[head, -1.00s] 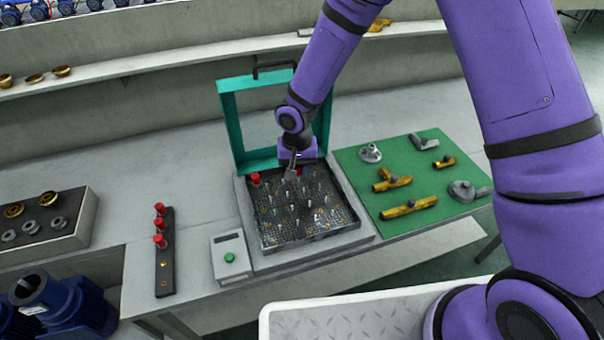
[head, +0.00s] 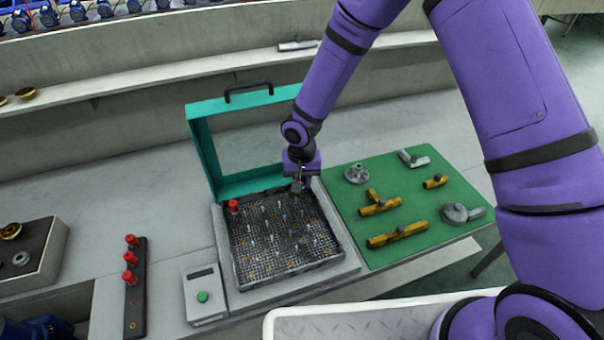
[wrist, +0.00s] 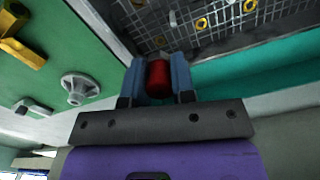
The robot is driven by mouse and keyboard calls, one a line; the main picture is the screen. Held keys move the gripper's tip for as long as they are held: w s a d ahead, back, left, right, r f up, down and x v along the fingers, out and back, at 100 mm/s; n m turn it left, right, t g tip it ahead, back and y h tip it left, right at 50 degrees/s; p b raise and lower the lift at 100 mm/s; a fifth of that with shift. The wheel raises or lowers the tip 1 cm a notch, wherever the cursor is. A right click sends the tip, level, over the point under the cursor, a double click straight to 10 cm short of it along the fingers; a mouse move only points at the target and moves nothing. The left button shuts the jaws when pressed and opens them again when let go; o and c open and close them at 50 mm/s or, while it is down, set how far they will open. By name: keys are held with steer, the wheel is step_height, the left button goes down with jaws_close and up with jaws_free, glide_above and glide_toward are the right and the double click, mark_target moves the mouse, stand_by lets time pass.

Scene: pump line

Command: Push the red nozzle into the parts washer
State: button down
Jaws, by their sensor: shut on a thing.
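My gripper (head: 297,186) is at the back right corner of the parts washer (head: 345,272), pointing down. In the wrist view it (wrist: 158,62) is shut on a red nozzle (wrist: 158,80), which sits between the two fingers. In the head view this nozzle is hidden by the gripper. The washer has a dark mesh basket with several upright pins, and its teal lid (head: 203,150) stands open behind. Another red nozzle (head: 233,206) stands in the basket's back left corner. I cannot tell whether the held nozzle touches a pin.
A black rack (head: 136,309) with several red nozzles stands left of the washer. A control box with a green button (head: 203,296) sits at its front left. A green mat (head: 405,221) with brass and grey parts lies to the right. The raised lid is close behind my gripper.

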steer(key=shift+f, duration=1.4)
steer(key=shift+f, duration=0.35)
stand_by(0.8)
steer(key=shift+r, duration=0.2)
stand_by(0.8)
steer(key=c, duration=1.2)
jaws_free()
steer(key=shift+c, duration=0.2)
steer(key=o, duration=0.5)
steer(key=shift+c, duration=0.2)
steer(key=shift+d, duration=0.1)
steer(key=shift+d, duration=0.15)
steer(key=shift+c, duration=0.6)
